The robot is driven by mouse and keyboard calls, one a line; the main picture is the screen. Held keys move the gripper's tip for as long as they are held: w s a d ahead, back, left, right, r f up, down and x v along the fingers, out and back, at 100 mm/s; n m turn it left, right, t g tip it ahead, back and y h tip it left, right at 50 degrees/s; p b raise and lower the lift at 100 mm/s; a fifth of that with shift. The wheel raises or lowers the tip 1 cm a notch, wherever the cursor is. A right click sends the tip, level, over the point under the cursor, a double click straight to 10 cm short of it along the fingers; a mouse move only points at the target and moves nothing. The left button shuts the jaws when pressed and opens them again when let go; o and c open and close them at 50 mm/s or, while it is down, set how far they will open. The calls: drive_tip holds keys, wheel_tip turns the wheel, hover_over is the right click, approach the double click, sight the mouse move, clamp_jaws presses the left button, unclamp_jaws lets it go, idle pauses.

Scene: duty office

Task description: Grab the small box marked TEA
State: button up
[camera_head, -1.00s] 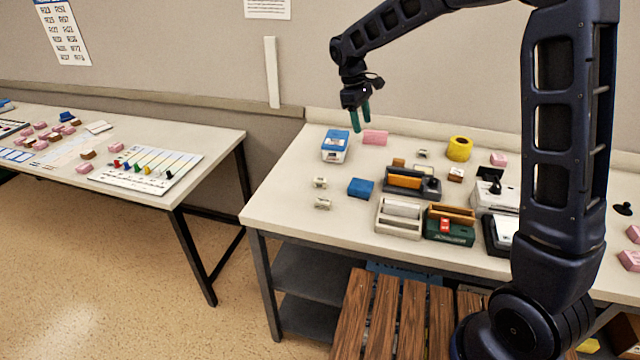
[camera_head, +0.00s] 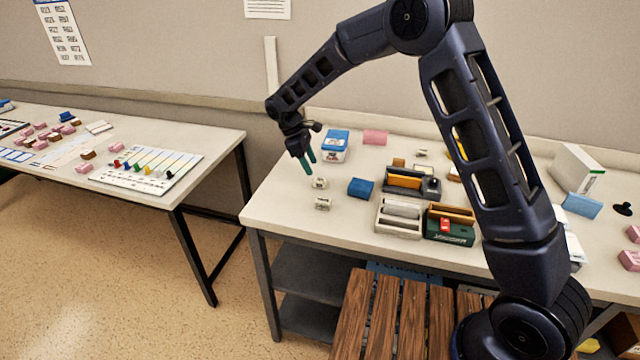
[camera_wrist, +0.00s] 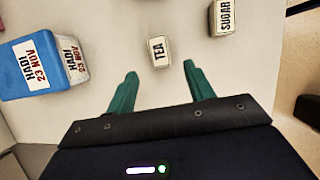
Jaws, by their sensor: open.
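The small pale box marked TEA (camera_wrist: 160,51) lies just beyond my fingertips, between their lines, in the wrist view. In the head view the TEA box (camera_head: 320,183) is on the left part of the right-hand table, just below my gripper (camera_head: 308,161). My gripper (camera_wrist: 160,70) is open and empty, its green fingers pointing down above the table and apart from the box. A similar small box marked SUGAR (camera_wrist: 224,17) is to the right of TEA in the wrist view and nearer the table's front in the head view (camera_head: 322,203).
A white tub with a blue lid (camera_head: 336,146), labelled HADI 23 NOV, stands behind the TEA box. The table's left edge is close by.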

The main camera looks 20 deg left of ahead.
sight(319, 179)
drive_tip(key=shift+x, duration=3.4)
drive_tip(key=shift+d+r, duration=0.1)
drive_tip(key=shift+d, duration=0.05)
drive_tip(key=c, duration=1)
drive_tip(key=shift+w+r, duration=0.1)
drive_tip(key=shift+r, duration=0.05)
drive_tip(key=shift+c, duration=0.2)
